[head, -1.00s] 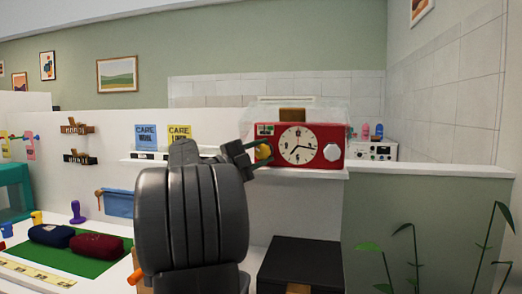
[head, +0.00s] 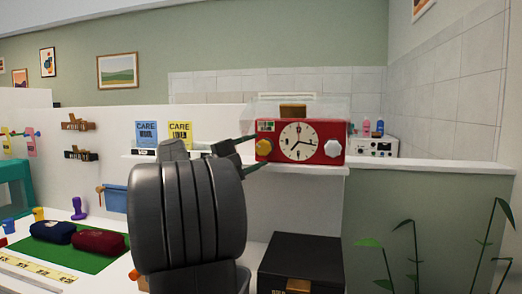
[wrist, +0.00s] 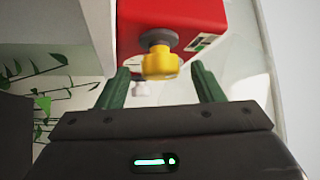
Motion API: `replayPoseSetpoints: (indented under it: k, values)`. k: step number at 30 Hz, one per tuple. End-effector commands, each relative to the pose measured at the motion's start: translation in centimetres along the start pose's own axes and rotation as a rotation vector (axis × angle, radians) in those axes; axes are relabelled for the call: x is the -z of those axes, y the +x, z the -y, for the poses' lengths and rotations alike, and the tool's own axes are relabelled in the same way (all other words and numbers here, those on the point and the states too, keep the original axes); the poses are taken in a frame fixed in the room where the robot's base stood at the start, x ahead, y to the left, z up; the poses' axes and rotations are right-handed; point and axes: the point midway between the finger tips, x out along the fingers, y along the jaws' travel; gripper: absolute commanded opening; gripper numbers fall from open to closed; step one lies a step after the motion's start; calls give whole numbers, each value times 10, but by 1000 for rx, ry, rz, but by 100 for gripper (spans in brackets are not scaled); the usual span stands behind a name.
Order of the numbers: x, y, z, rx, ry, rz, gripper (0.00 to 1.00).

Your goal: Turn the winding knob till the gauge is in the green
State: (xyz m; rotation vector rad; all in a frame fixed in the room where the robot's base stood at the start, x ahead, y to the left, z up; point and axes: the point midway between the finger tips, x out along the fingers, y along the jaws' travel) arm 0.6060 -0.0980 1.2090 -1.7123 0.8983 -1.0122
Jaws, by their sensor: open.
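The red clock box (head: 320,133) stands on a shelf, with a round white dial on its front. A yellow knob (head: 264,147) sits at its left, below a small gauge (head: 266,127) with green in it; its reading is too small to tell. My gripper (head: 244,153) is open just left of the yellow knob, apart from it. In the wrist view the yellow knob (wrist: 160,63) lies ahead between the two green fingers (wrist: 162,87), with space on both sides. The gauge (wrist: 201,43) is only partly visible there.
A white knob (head: 333,148) is on the box's right side. A clear cover (head: 330,108) rises behind the box. A white device (head: 372,146) and bottles stand to the right. Care cards (head: 146,134) stand left on the shelf. A black box (head: 301,260) is below.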

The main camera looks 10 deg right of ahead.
Motion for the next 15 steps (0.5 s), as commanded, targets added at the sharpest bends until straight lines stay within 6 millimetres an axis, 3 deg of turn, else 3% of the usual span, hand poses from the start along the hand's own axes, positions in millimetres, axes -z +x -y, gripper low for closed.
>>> replayPoseSetpoints:
  k: [9,15]
  values:
    - [-1,-72,0,0,0,4,61]
    - [-1,-99,0,0,0,2,61]
